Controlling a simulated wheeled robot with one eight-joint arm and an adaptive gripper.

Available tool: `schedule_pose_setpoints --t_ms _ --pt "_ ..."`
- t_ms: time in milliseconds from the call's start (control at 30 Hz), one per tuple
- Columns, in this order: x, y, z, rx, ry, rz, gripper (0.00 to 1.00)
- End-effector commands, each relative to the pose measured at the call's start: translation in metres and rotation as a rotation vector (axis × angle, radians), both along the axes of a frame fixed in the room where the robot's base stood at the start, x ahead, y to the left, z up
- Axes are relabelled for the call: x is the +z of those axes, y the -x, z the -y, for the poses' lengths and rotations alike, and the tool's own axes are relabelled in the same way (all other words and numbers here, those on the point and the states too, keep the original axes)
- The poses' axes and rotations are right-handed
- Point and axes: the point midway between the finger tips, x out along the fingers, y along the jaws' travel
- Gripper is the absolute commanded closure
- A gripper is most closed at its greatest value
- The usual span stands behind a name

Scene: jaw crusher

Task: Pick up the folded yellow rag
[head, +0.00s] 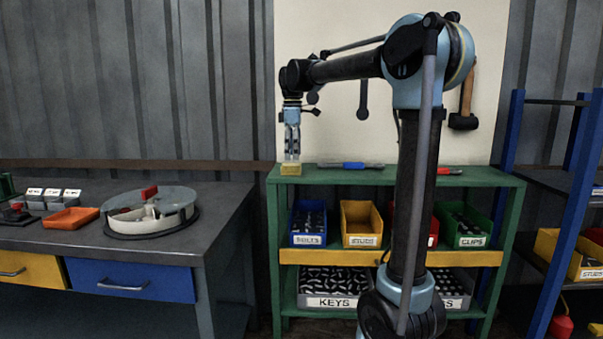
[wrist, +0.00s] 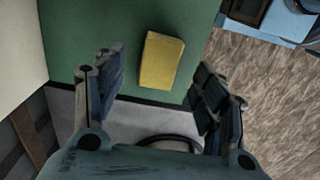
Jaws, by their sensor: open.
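The folded yellow rag (wrist: 161,62) lies flat on the green top of the shelf unit, a small rectangular block shape in the wrist view. In the head view the rag (head: 290,169) sits at the left end of the shelf top. My gripper (head: 292,155) points straight down just above it. In the wrist view my gripper (wrist: 155,80) is open, its two fingers apart on the left and right, with the rag showing between and beyond the fingertips. Nothing is held. I cannot tell the exact height of the fingertips over the rag.
Bins of parts fill the shelves below. A grey workbench (head: 228,193) with a round dish (head: 150,212) stands left, across a gap. A mallet (head: 464,105) hangs behind.

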Motion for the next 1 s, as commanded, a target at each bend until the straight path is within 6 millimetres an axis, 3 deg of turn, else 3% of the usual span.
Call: schedule_pose_setpoints --t_ms 400,733,767,933,1000 --pt "-0.045 0.0 -0.001 0.001 -0.001 0.0 0.35" --pt "-0.053 0.001 -0.001 0.001 -0.002 0.001 0.35" --pt "-0.052 0.001 -0.001 0.001 -0.002 0.001 0.37" --pt "-0.052 0.001 -0.001 0.002 -0.002 0.001 0.75" --pt "-0.052 0.001 -0.001 0.002 -0.002 0.001 0.75"
